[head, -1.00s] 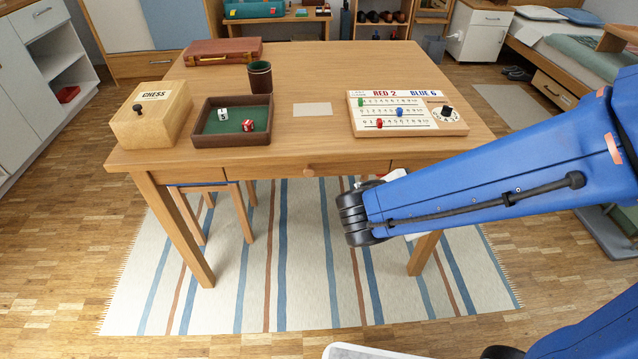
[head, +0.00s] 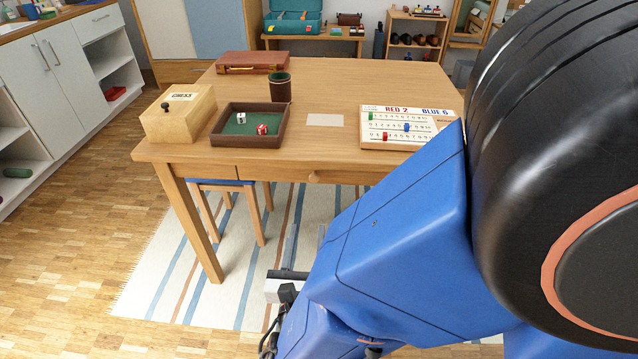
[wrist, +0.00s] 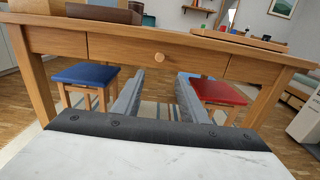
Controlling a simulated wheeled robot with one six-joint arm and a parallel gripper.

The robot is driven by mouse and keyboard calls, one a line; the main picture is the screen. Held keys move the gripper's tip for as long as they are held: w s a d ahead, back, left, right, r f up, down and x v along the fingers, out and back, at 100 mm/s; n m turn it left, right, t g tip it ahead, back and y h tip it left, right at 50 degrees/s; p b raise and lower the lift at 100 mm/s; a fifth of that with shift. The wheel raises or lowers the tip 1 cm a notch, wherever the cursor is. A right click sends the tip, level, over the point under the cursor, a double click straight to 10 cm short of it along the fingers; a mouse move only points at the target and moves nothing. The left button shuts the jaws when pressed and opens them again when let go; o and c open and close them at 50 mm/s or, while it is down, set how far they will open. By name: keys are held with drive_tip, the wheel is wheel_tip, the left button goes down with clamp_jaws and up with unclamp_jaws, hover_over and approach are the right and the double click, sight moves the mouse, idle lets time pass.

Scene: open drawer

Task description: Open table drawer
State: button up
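The wooden table (head: 400,80) has a drawer (head: 275,171) in its front, shut flush with the apron. Its small round wooden knob (head: 314,176) sits at the middle of the drawer front. In the wrist view the drawer front (wrist: 115,48) spans the middle, and the knob (wrist: 159,57) shows just above and between my fingertips. My gripper (wrist: 161,76) is open and empty, its two grey fingers apart and pointing toward the table. In the head view my gripper (head: 306,230) is below the knob, partly hidden by my blue arm.
On the tabletop are a chess box (head: 180,112), a dice tray (head: 282,137), a dark cup (head: 279,87), a scoreboard (head: 375,113) and a brown case (head: 252,62). A blue stool (wrist: 86,75) and a red stool (wrist: 217,91) stand under the table.

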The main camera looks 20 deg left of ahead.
sight(314, 179)
drive_tip(key=x, duration=1.7)
drive_tip(key=shift+w, duration=0.15)
clamp_jaws()
